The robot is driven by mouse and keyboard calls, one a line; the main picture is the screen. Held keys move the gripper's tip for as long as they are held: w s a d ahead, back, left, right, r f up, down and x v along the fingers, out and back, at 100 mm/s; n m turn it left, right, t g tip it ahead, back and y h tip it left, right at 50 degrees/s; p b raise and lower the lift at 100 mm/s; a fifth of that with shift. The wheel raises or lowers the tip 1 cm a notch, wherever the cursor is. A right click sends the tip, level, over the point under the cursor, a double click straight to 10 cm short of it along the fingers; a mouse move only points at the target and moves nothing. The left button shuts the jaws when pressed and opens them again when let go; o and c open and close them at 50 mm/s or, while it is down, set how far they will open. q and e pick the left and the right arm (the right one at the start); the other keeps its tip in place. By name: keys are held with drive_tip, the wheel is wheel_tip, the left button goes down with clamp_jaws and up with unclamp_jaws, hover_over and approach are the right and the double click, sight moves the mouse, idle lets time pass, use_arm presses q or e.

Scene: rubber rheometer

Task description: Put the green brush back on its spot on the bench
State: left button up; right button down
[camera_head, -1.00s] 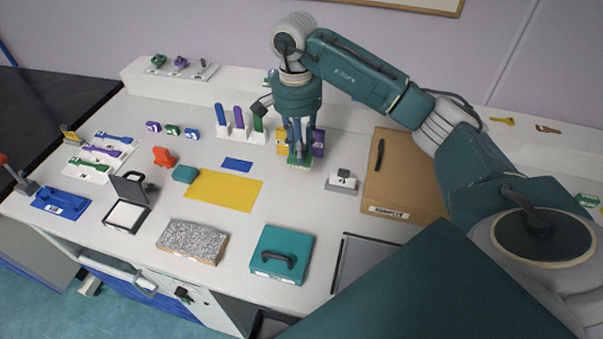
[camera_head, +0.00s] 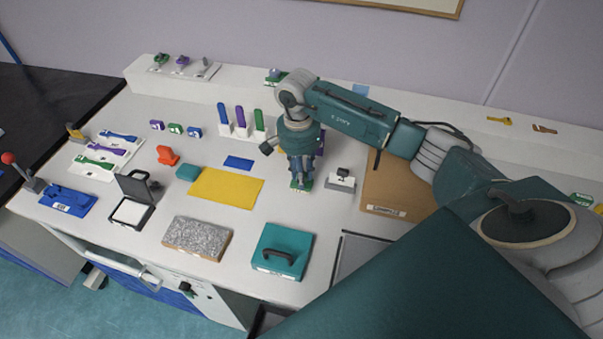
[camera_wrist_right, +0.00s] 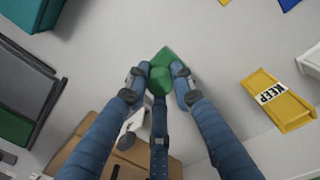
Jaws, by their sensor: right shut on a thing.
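The green brush (camera_head: 301,186) is in my right gripper (camera_head: 301,180), low over the bench (camera_head: 330,215) between the yellow mat and a small grey stand. In the right wrist view the brush's green top (camera_wrist_right: 162,74) sits between the fingertips of my right gripper (camera_wrist_right: 161,78), which are shut on it. The fingers point down. I cannot tell whether the brush touches the bench. Its underside is hidden, and no marked spot for it shows clearly. My left gripper is not in view.
A yellow mat (camera_head: 225,188) lies left of the brush. The small grey stand (camera_head: 341,180) and a brown board (camera_head: 392,190) are to the right. A teal case (camera_head: 282,250) is in front. A yellow KEEP bin (camera_wrist_right: 272,100) is close by in the right wrist view.

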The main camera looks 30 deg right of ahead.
drive_tip(key=shift+f, duration=0.15)
drive_tip(key=c, duration=1.5)
unclamp_jaws()
drive_tip(key=shift+r, duration=0.25)
drive_tip(key=shift+w+r, duration=0.1)
drive_tip(key=shift+r, duration=0.15)
wheel_tip(320, 180, up, 11)
drive_tip(key=b, duration=0.3)
drive_tip(key=shift+w+a+r+b, duration=0.1)
drive_tip(key=shift+w+r+b, duration=0.1)
drive_tip(key=shift+b, duration=0.2)
drive_tip(key=shift+s+f, duration=0.1)
